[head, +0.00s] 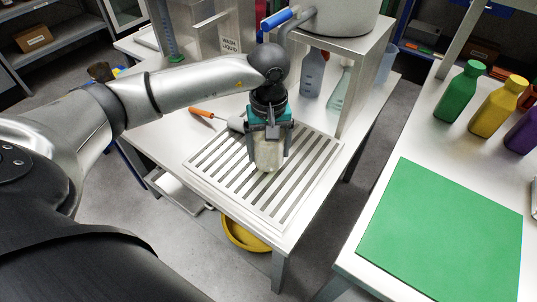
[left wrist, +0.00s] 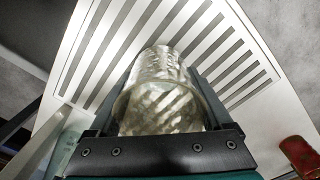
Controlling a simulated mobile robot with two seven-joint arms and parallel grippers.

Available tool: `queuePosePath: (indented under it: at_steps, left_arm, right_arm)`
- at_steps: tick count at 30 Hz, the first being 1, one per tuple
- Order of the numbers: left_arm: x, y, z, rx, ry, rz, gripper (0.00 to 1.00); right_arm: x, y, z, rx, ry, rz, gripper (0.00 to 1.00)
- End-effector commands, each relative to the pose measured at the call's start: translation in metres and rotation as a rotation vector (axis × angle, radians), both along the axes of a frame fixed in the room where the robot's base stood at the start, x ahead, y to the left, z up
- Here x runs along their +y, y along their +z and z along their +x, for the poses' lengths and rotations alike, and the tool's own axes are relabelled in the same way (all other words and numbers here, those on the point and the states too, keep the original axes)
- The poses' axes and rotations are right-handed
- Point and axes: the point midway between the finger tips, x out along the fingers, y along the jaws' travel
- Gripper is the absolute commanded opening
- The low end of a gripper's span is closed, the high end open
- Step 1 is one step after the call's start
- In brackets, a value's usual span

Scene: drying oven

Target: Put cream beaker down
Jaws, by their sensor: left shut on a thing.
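The cream beaker (head: 268,156) is a clear, pale glass vessel, upright between the fingers of my left gripper (head: 268,150). The gripper points down and is shut on it. In the left wrist view the beaker (left wrist: 162,95) fills the space between the two dark fingers of the left gripper (left wrist: 160,85). Its far end is over the slatted rack (head: 215,165), which lies on the white table. I cannot tell whether the beaker touches the slats. My right gripper is not in view.
An orange-handled tool (head: 203,113) lies beside the rack. A metal stand (head: 365,75) with a large pot (head: 340,18) and glassware below it is behind. A second table on the right holds a green mat (head: 440,235) and coloured bottles (head: 462,90). A yellow bowl (head: 240,236) is below the table.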

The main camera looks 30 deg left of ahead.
Motion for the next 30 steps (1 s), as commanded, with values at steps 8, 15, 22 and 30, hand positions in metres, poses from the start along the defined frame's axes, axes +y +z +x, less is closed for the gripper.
queuePosePath:
  at_steps: [8,15,22,30]
  left_arm:
    - [0.0,-0.019,0.0,0.0,0.0,0.0,0.29]
    - [0.0,-0.019,0.0,-0.001,0.0,0.001,0.29]
    - [0.0,-0.021,0.0,-0.001,0.0,0.001,0.87]
    - [0.0,-0.021,0.0,-0.001,0.0,0.001,1.0]
  right_arm:
    - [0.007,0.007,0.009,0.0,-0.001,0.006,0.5]
    - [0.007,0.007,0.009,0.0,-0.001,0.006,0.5]
    - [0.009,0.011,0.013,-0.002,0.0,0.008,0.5]
    - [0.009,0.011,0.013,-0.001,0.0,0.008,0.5]
